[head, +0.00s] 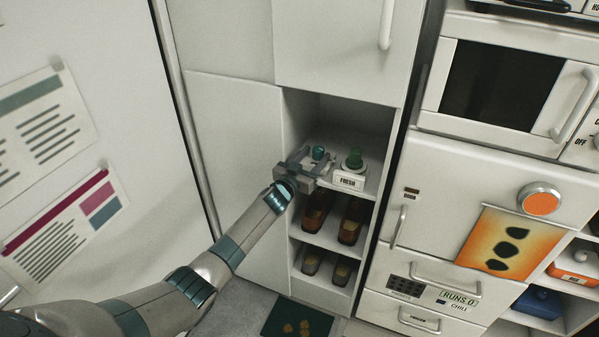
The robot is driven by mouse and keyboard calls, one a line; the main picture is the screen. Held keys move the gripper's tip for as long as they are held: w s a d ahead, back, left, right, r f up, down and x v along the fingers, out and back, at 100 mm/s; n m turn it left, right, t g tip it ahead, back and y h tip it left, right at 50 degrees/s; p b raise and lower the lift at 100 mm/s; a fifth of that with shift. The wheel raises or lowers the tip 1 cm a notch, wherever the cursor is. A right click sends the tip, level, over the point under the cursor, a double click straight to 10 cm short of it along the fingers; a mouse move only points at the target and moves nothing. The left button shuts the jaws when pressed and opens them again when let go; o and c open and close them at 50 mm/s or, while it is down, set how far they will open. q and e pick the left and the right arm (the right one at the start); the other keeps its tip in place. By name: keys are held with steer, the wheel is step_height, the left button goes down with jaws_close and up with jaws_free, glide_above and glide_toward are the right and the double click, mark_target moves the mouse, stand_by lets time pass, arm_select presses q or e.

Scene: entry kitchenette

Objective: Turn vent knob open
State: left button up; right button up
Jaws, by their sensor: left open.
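My left gripper (315,162) is open at the upper shelf of the open cabinet. A small teal round piece (318,153) shows at its fingertips; I cannot tell whether they touch it. Just right of the gripper, a white box labelled FRESH (349,180) stands on the shelf with a green knob or cap (354,158) on top. A round orange knob or disc (541,201) is on the white front panel at the right. No label reads "vent", so I cannot tell which of these is the vent knob. My right gripper is out of view.
Brown bottles or jars (350,221) stand on the lower shelves. The cabinet's side walls close in the shelf opening. A microwave (510,85) and drawers are at the right. A dark green mat (297,318) lies on the floor.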

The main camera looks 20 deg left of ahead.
arm_select(q)
steer(key=s+a+b, duration=0.1)
steer(key=s+a, duration=0.1)
steer(key=s, duration=1.5)
steer(key=shift+a+b, duration=0.35)
steer(key=shift+a, duration=0.05)
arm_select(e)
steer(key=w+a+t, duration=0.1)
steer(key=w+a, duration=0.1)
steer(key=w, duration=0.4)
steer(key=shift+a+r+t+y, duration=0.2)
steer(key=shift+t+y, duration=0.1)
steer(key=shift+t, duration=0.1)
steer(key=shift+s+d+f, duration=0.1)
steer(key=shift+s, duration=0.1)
